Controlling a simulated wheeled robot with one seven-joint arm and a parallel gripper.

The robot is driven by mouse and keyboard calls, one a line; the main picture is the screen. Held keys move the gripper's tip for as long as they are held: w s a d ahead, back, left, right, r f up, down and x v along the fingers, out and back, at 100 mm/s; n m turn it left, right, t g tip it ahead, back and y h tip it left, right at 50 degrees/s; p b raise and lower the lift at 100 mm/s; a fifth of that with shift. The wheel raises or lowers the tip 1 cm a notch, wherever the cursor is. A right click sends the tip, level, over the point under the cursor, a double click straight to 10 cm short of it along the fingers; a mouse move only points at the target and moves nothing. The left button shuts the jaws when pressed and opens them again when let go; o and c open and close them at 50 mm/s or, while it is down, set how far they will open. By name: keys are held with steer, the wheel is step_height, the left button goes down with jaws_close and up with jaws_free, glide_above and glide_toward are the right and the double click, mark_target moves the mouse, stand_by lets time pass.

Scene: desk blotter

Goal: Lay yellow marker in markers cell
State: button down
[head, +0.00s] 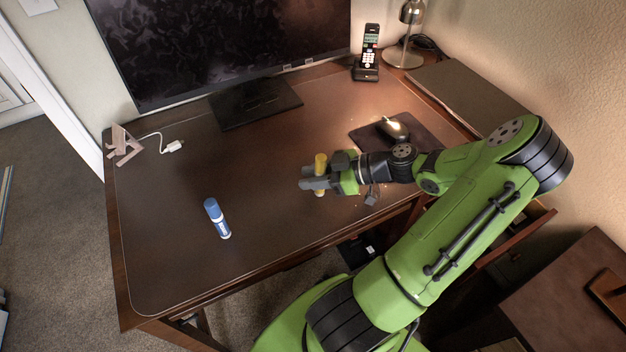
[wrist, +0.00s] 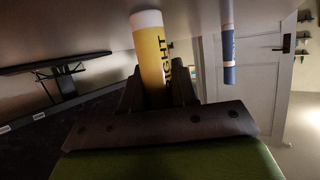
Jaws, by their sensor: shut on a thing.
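The yellow marker (head: 320,161) is upright between the fingers of my gripper (head: 316,182), over the right-centre of the desk. In the wrist view the yellow marker (wrist: 152,55) shows dark lettering and a white end, and the fingers of my gripper (wrist: 157,90) are shut on it. I cannot tell whether its lower end touches the desk. A blue marker (head: 216,218) with a white band stands apart on the left front of the desk; it also shows in the wrist view (wrist: 228,50). I cannot make out a markers cell in either view; my arm covers part of the front right.
A monitor stand (head: 255,102), a cordless phone (head: 368,55) and a lamp (head: 404,55) stand at the back. A mouse (head: 392,128) lies on a dark pad at right. A white cable plug (head: 173,146) lies at left. The desk's middle left is clear.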

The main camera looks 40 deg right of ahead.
steer(key=shift+r, duration=0.1)
steer(key=c, duration=0.9)
jaws_free()
steer(key=shift+f, duration=0.2)
steer(key=shift+o, duration=0.2)
steer(key=shift+r, duration=0.15)
steer(key=p+v, duration=0.5)
steer(key=v, duration=1)
steer(key=shift+s, duration=0.35)
steer(key=shift+d, duration=0.1)
